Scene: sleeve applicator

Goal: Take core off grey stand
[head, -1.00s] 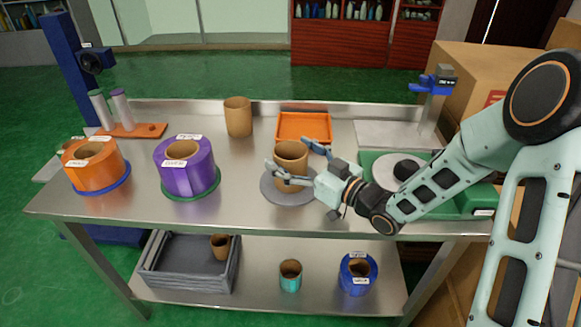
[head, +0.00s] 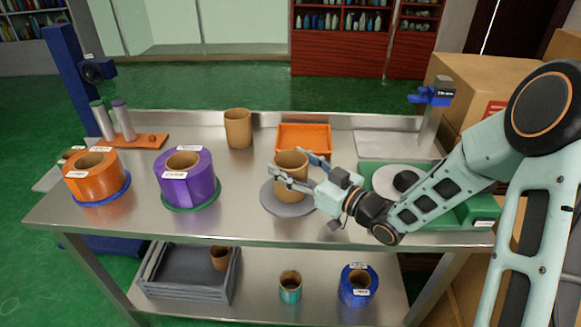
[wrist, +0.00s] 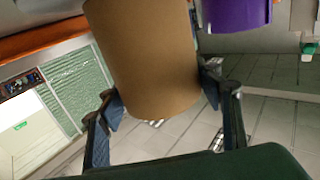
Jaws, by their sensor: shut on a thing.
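The brown cardboard core (head: 291,178) is upright over the round grey stand (head: 270,202) on the steel table, right of centre. My gripper (head: 289,168) has one finger on each side of the core, near its upper part, and is shut on it. In the wrist view the core (wrist: 150,60) fills the middle between both fingers (wrist: 165,100). The core's lower end overlaps the stand in the head view. I cannot tell whether a small gap lies between them.
A purple roll (head: 187,182) and an orange roll (head: 96,178) stand to the left. Another brown core (head: 238,128) stands behind, near an orange tray (head: 303,138). A green base with a white disc (head: 398,182) is at the right. A grey crate (head: 188,272) is on the lower shelf.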

